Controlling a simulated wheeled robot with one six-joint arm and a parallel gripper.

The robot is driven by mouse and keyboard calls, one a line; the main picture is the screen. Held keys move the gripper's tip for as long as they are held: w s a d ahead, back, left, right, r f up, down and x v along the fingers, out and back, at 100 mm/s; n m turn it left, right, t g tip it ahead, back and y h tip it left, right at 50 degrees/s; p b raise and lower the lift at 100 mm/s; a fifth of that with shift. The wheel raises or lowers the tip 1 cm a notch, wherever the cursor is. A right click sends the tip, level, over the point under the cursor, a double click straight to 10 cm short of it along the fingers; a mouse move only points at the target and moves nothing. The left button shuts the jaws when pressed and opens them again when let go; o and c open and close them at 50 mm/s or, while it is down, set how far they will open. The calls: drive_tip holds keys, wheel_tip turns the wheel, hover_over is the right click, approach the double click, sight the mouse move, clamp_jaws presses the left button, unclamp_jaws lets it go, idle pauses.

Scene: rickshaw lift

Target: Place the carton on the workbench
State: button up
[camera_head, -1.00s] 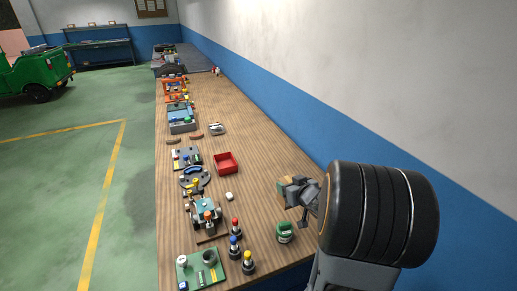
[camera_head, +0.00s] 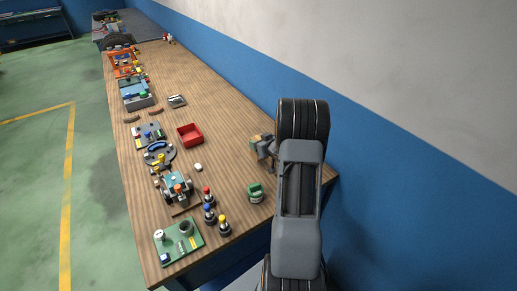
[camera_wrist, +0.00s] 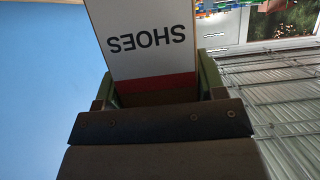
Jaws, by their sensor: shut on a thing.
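The carton (camera_wrist: 150,42) fills the upper middle of the wrist view. It is white with a red band and the word SHOES, upside down in the picture. My gripper (camera_wrist: 158,88) is shut on it, with a finger on each side. In the head view the carton (camera_head: 254,140) is a small brownish box at the tip of my gripper (camera_head: 262,147), partly hidden by it. It appears over the right side of the wooden workbench (camera_head: 205,80), near the wall. I cannot tell whether it touches the bench top.
A green can (camera_head: 255,193) stands on the bench near my gripper. A red tray (camera_head: 190,135), small coloured bottles (camera_head: 209,212) and a green board (camera_head: 178,242) lie to the left. The blue-and-white wall (camera_head: 300,80) runs along the right. Bare wood shows between tray and carton.

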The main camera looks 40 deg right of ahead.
drive_tip(key=shift+w+d+f+p, duration=0.15)
drive_tip(key=shift+f+p, duration=0.1)
drive_tip(key=shift+f, duration=0.5)
drive_tip(key=shift+w+d+f+p, duration=0.1)
drive_tip(key=shift+w+f+p, duration=0.1)
drive_tip(key=shift+f, duration=0.55)
drive_tip(key=shift+s+f, duration=0.1)
drive_tip(key=shift+f, duration=0.2)
drive_tip(key=shift+f, duration=0.15)
drive_tip(key=o, duration=1.3)
